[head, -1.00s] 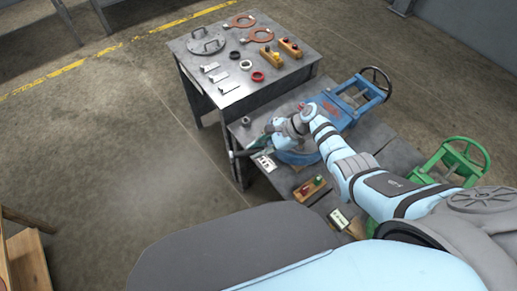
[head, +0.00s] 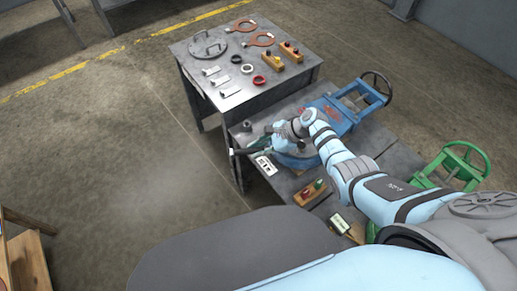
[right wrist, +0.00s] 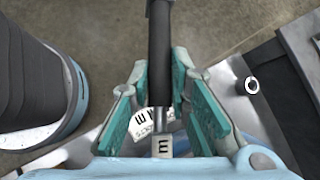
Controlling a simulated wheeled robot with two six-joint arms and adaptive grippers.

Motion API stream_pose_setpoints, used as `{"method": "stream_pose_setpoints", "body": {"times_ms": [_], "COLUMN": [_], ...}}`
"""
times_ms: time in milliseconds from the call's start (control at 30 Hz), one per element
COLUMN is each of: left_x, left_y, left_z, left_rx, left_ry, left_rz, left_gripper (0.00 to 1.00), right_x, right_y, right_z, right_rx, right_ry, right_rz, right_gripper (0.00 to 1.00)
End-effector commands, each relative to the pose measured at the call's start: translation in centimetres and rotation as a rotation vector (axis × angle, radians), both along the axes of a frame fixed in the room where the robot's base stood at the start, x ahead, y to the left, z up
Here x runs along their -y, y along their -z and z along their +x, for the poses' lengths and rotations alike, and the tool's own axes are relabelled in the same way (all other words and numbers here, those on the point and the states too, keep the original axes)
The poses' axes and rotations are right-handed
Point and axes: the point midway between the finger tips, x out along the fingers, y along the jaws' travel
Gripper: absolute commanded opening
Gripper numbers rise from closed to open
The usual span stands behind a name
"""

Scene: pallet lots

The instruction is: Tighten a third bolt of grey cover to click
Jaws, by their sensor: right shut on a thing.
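My right gripper (head: 273,141) is shut on a tool with a dark handle, beside the blue valve on the lower bench. In the right wrist view, the handle (right wrist: 159,45) runs between the teal finger pads of the gripper (right wrist: 160,72) and continues as a bright metal shaft. In the head view, the tool (head: 243,151) sticks out to the left over the bench edge. The blue valve (head: 345,112) has a handwheel at its far end. Its near round end is partly hidden by my arm and gripper. I cannot make out the bolts being tightened. My left gripper is not in view.
A white card (head: 264,165) and a wooden block (head: 311,192) are near the valve. A green valve (head: 458,165) stands right.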

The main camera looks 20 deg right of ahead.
Motion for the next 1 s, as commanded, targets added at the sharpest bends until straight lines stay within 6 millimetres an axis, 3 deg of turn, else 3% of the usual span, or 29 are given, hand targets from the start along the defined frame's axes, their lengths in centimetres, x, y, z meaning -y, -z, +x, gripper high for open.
{"method": "stream_pose_setpoints", "body": {"times_ms": [1000], "left_x": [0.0], "left_y": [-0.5], "left_z": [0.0], "left_rx": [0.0], "left_ry": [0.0], "left_rz": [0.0], "left_gripper": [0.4], "right_x": [0.4], "right_y": [-0.1], "right_z": [1.8], "right_rx": [0.003], "right_ry": [0.122], "right_rz": [0.001], "right_gripper": [0.0]}}
